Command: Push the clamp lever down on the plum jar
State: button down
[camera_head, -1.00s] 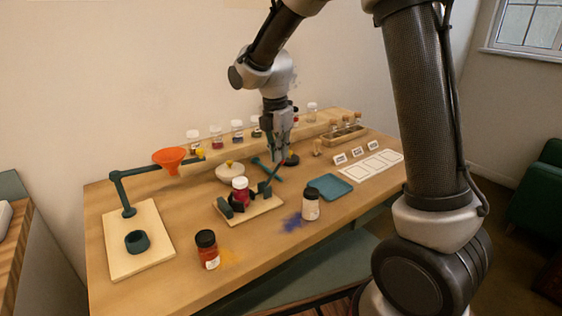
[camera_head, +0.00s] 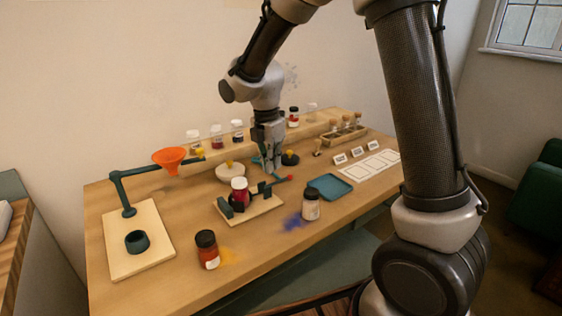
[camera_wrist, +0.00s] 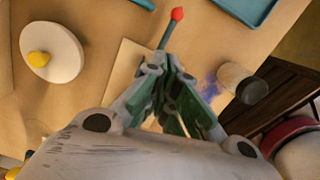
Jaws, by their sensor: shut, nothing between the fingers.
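The plum jar (camera_head: 240,196), with a white lid and dark red contents, stands upright in the clamp on a pale wooden board (camera_head: 262,208). In the wrist view, the lever's red knob (camera_wrist: 177,14) sticks out beyond the fingertips. My gripper (camera_head: 272,168) is shut and empty, just above and behind the lever. In the wrist view my gripper (camera_wrist: 165,60) hides the lever's lower part and the jar. I cannot tell whether the fingertips touch the lever.
A white-labelled jar (camera_head: 311,204) and blue powder are right of the board. A teal tray (camera_head: 329,187) lies further right. A white dish with a yellow knob (camera_head: 230,171) stands behind the clamp.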

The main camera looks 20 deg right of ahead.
notch_tip(320, 180, up, 12)
jog(key=a, duration=0.1)
jog(key=shift+s, duration=0.25)
dwell(0.5)
jog(key=s+d+r+m+t, duration=0.1)
jog(key=s+d+m+t, duration=0.1)
jog(key=s+d+m, duration=0.7)
jog(key=s+d+r+m+t+y, duration=0.1)
jog(key=s+d+m, duration=0.8)
jog(key=s+m, duration=0.5)
jog(key=shift+s+r+m+t, duration=0.15)
jog(key=shift+s+m+t, duration=0.2)
jog(key=shift+s, duration=0.6)
